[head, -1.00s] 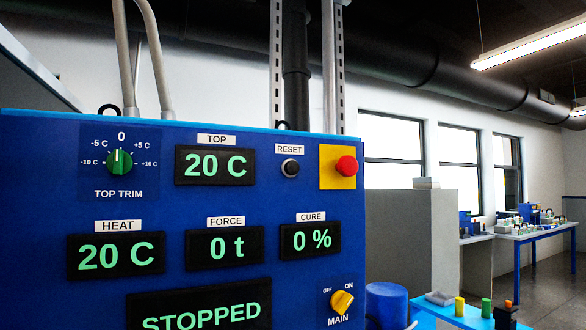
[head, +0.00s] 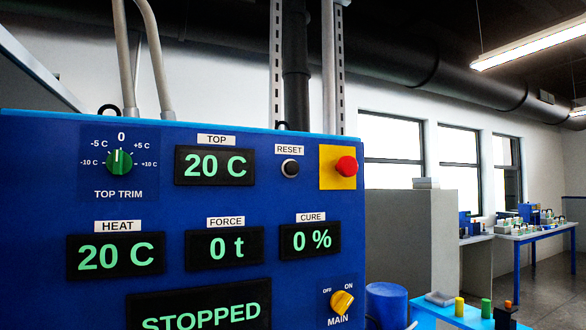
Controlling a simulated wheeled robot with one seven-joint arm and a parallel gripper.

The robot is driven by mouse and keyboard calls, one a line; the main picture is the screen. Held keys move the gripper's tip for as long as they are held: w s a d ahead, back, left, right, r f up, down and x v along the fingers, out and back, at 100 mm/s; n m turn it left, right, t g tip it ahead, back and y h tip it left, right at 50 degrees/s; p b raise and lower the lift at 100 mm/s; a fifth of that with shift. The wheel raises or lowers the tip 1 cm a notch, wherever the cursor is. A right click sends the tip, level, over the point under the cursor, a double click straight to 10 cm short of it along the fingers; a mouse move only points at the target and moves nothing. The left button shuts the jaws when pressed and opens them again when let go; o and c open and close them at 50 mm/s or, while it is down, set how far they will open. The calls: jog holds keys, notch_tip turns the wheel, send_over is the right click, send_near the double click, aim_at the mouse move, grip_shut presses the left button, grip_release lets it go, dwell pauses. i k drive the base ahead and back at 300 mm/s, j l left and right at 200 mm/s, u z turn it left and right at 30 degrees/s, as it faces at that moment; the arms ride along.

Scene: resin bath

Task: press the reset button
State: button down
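The reset button (head: 290,168) is a small round black button in a light ring on the blue control panel (head: 60,200), under a white RESET label (head: 288,149). It sits between the TOP display (head: 215,166), reading 20 C, and a red mushroom button (head: 346,166) on a yellow plate. Nothing covers the reset button. A lower display (head: 200,308) reads STOPPED. My gripper is not in the head view.
The panel also has a green TOP TRIM knob (head: 119,162) and a yellow MAIN switch (head: 341,302). HEAT, FORCE and CURE displays read 20 C, 0 t and 0 %. A blue bench (head: 445,316) with small coloured items stands right of the panel.

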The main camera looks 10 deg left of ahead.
aim_at(291, 167)
jog(key=k+j, duration=0.35)
jog(key=u, duration=1.6)
